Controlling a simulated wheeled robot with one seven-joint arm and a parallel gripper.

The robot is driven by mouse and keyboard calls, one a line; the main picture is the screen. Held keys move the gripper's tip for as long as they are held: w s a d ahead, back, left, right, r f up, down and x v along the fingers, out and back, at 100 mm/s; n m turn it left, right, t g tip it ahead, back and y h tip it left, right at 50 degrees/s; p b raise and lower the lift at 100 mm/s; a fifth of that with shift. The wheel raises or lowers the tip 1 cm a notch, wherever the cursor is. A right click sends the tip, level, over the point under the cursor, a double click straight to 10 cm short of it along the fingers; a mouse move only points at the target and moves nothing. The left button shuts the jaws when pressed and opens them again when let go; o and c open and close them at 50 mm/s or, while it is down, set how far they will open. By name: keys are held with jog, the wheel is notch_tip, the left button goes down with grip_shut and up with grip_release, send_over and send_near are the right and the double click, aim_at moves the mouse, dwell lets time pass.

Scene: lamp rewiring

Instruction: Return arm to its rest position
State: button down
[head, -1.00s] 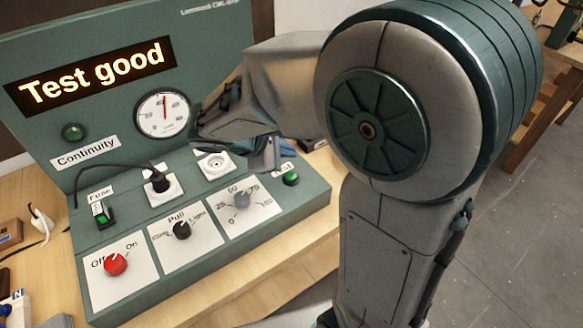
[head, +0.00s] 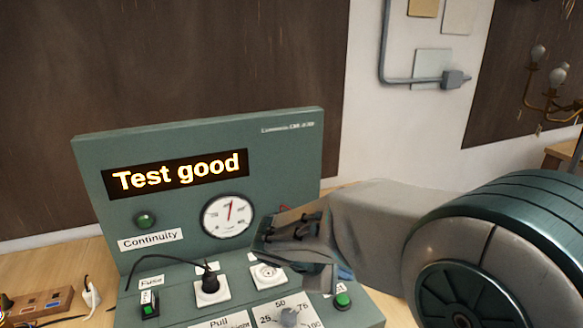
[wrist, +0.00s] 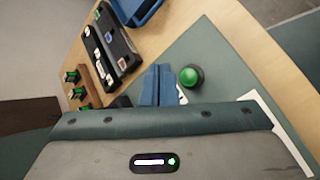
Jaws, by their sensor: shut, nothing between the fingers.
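My arm reaches in from the right of the head view, in front of the green tester (head: 290,140). My gripper (head: 345,272) is at the right part of the tester's sloping panel, near a green button (head: 342,300). In the wrist view the blue fingers of my gripper (wrist: 158,85) are together with nothing between them, and the green button (wrist: 190,77) is just beside them. The tester's display (head: 176,173) reads "Test good". A black plug (head: 210,278) with a cord sits in one white socket.
A round gauge (head: 228,216) and a green lamp (head: 146,220) are on the tester's upright face. A white plug (head: 91,295) lies on the wooden bench at left. The wrist view shows a black tray (wrist: 110,45) and a blue bin (wrist: 135,10) on the bench. A dark wall panel is behind.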

jog(key=s+d+m+y, duration=0.1)
jog(key=s+m+y, duration=0.7)
jog(key=s+m, duration=0.5)
jog(key=shift+s+r+g, duration=0.25)
jog(key=shift+r+g, duration=0.05)
jog(key=shift+r, duration=0.05)
jog(key=shift+d, duration=0.1)
